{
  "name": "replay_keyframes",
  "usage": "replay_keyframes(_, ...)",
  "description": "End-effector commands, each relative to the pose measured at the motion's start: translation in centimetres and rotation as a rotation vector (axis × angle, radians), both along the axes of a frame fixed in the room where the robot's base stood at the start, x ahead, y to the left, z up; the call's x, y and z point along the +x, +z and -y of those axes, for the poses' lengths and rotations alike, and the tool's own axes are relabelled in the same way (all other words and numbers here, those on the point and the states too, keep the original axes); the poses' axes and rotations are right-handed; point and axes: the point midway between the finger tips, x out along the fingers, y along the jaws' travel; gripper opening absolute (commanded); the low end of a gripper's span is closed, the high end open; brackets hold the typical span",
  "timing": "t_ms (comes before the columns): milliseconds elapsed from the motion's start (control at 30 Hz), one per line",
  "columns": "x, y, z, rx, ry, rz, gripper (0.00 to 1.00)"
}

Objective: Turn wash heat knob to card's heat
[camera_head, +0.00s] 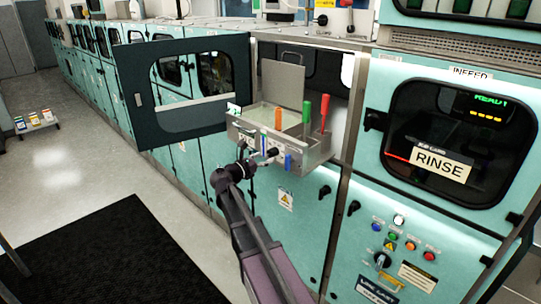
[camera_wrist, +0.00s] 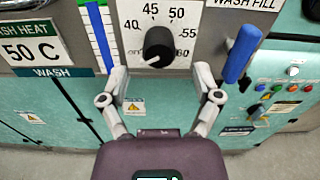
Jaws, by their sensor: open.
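The black round wash heat knob (camera_wrist: 158,46) sits on a white dial plate (camera_wrist: 186,64) marked 40, 45, 50, 55 and 60. Its short white pointer mark faces lower left, below the 40. 50 is near the top of the scale. The card (camera_wrist: 30,47) at the left reads 50 C under a partly cut-off heading ending in HEAT. My gripper (camera_wrist: 160,72) is open and empty, its fingertips apart on the left and right just below the knob, and I see no contact. In the head view my gripper (camera_head: 262,158) is at the module's front panel.
A blue lever handle (camera_wrist: 242,52) stands out close to the right finger. A blue-striped gauge (camera_wrist: 98,35) is left of the dial. An open dark door (camera_head: 185,88) stands left of the module (camera_head: 310,155). Green, red and orange handles rise above it.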

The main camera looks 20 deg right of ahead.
Motion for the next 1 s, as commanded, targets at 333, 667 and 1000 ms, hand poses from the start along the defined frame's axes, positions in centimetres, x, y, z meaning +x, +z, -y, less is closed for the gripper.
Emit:
replay_keyframes(333, 1.3, 0.0, 3.4, 0.0, 0.0, 0.0, 0.82)
replay_keyframes(667, 1.3, 0.0, 3.8, 0.0, 0.0, 0.0, 0.82)
replay_keyframes(1000, 1.3, 0.0, 3.8, 0.0, -0.001, 0.0, 0.04)
